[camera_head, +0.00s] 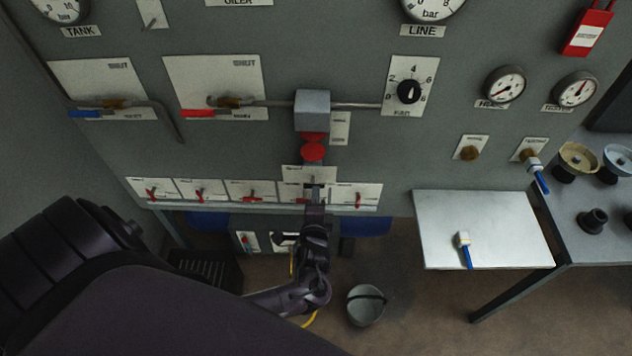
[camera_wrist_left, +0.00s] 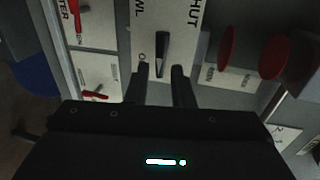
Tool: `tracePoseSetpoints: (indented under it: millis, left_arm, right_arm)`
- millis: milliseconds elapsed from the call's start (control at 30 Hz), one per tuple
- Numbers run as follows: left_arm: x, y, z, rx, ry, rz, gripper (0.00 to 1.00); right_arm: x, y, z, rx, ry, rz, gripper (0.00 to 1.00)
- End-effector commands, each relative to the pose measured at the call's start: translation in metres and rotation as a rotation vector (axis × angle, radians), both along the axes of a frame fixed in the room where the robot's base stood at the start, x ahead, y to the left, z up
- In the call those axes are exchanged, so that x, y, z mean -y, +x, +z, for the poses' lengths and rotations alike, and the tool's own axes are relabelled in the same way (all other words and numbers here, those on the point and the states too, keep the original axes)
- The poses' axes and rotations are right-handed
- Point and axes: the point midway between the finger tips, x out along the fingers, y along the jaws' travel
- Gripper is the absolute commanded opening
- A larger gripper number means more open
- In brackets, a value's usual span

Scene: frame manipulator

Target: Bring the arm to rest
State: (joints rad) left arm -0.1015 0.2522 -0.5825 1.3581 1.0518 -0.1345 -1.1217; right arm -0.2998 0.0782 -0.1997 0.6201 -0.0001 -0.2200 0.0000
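My left gripper (camera_head: 315,190) is in front of the lower row of small white switch plates on the grey panel, just below a red round button (camera_head: 313,151). In the left wrist view, its two dark fingers (camera_wrist_left: 161,82) are apart with nothing between them. A dark lever (camera_wrist_left: 162,50) on a white plate marked SHUT stands just beyond the fingertips; I cannot tell whether they touch it. My left arm reaches in from the lower left. My right gripper is not in view.
The grey panel carries gauges, a selector dial (camera_head: 409,92) and valves with a red handle (camera_head: 198,113) and a blue handle (camera_head: 85,114). A metal shelf (camera_head: 500,205) holds a blue-handled valve (camera_head: 465,248). A bucket (camera_head: 366,305) and a dark crate (camera_head: 205,268) stand on the floor.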

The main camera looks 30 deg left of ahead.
Motion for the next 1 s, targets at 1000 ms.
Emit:
tracePoseSetpoints:
  millis: [1000]
  left_arm:
    - [0.011,-0.036,-0.08,-0.089,-0.133,-0.016,0.21]
  right_arm:
    - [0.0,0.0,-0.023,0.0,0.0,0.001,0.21]
